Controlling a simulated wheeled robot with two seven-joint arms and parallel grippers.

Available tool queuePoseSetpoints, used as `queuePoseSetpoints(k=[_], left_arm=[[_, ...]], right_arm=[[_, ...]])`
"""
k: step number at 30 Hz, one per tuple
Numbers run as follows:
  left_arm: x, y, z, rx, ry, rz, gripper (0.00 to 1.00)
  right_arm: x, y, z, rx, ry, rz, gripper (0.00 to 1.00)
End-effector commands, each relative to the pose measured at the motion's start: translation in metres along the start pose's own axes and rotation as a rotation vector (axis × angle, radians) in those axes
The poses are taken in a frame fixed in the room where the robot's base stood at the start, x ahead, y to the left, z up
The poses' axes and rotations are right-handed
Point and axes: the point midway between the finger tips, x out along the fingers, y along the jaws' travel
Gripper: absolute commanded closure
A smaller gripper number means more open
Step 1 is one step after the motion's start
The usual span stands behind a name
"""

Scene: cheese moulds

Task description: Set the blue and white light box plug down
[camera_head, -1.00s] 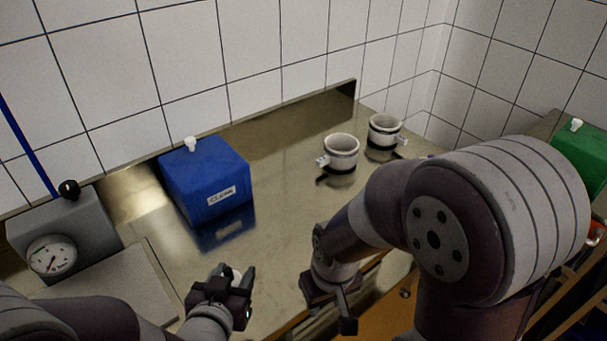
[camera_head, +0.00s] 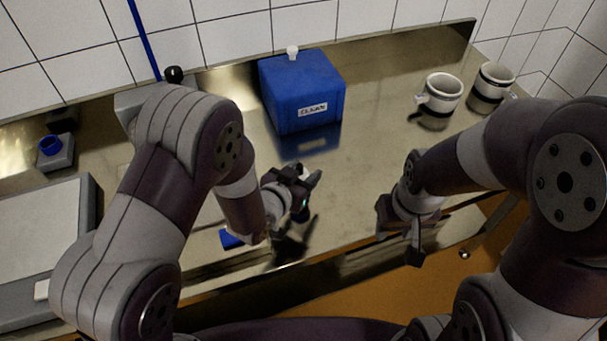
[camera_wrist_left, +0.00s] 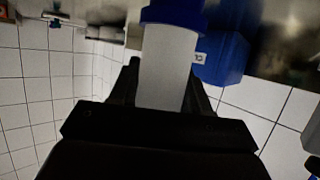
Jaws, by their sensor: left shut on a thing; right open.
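The blue and white plug (camera_wrist_left: 167,65) shows in the left wrist view as a pale body with a blue end, between the fingers of my left gripper (camera_wrist_left: 165,90). In the head view my left gripper (camera_head: 304,193) is shut over the steel worktop (camera_head: 365,150), in front of the blue box; I cannot make out the plug clearly there. The gripper's height above the worktop is hard to tell. My right gripper (camera_head: 402,236) is open and empty near the worktop's front edge.
A labelled blue box (camera_head: 303,95) stands behind my left gripper. A flat blue piece (camera_head: 231,239) lies beside my left arm. A small grey block with a blue top (camera_head: 52,150) and a pale panel (camera_head: 40,225) are at left.

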Motion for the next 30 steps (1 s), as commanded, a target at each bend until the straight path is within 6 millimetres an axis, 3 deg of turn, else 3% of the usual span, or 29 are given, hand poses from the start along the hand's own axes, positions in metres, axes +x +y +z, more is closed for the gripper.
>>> queuePoseSetpoints(k=[3,14,15,16,26,30], left_arm=[[0.004,0.000,0.009,0.001,0.002,0.000,0.89],[0.006,0.000,0.015,0.001,0.003,-0.001,0.89],[0.006,0.000,0.013,0.001,0.002,-0.001,0.40],[0.005,0.000,0.013,0.001,0.002,-0.001,0.30],[0.004,0.000,0.010,0.001,0.002,-0.001,0.28],[-0.010,0.000,0.009,0.001,0.002,-0.001,0.28]], right_arm=[[0.000,0.000,0.000,0.000,0.000,0.000,0.57],[0.005,0.000,0.001,0.000,0.000,0.000,0.57],[0.004,0.000,0.000,0.000,0.000,0.000,0.57],[0.003,0.000,0.000,0.000,0.000,0.000,0.57],[0.000,0.000,0.000,0.000,0.000,0.000,0.57],[0.001,0.000,0.000,0.000,0.000,0.000,0.57]])
